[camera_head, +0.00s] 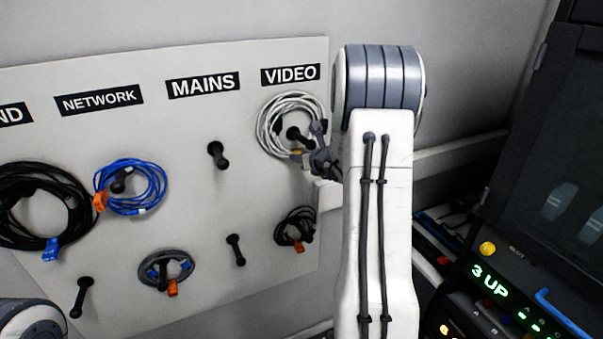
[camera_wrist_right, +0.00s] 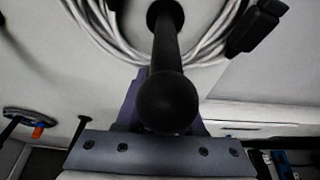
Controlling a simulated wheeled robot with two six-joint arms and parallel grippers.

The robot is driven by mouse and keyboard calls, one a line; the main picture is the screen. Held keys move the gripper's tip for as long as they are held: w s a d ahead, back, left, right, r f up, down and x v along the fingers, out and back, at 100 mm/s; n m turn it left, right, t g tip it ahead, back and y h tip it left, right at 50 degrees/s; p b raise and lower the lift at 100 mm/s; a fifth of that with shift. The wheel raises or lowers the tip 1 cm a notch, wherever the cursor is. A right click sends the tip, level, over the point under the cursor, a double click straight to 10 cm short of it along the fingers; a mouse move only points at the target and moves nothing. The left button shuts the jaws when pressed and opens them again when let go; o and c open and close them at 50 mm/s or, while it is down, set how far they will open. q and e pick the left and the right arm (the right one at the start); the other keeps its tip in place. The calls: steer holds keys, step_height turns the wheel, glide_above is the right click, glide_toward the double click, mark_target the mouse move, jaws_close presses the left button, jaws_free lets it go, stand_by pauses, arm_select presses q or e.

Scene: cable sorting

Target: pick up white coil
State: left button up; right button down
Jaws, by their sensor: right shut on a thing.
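The white coil (camera_head: 268,112) hangs around the black peg under the VIDEO label on the board. It also shows at the top of the right wrist view (camera_wrist_right: 105,30), behind the peg. My right gripper (camera_head: 318,152) is at the lower right of the coil, shut on its strands. The fingertips are partly hidden, by the peg in the wrist view. My left gripper is out of view; only part of my left arm shows at the lower left.
The VIDEO peg (camera_wrist_right: 165,60) with its ball end stands close in front of the wrist camera. A blue coil (camera_head: 150,187), black coils (camera_head: 75,205) and a grey coil (camera_head: 190,268) hang on other pegs. The MAINS peg (camera_head: 217,155) is bare. An equipment rack (camera_head: 535,170) stands at the right.

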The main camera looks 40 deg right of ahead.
steer(key=s+a+b, duration=0.2)
steer(key=s, duration=0.7)
steer(key=s+a+b, duration=0.2)
steer(key=s+b, duration=0.1)
steer(key=s, duration=0.7)
steer(key=shift+a+b, duration=0.3)
steer(key=shift+b, duration=0.05)
steer(key=shift+f, duration=0.1)
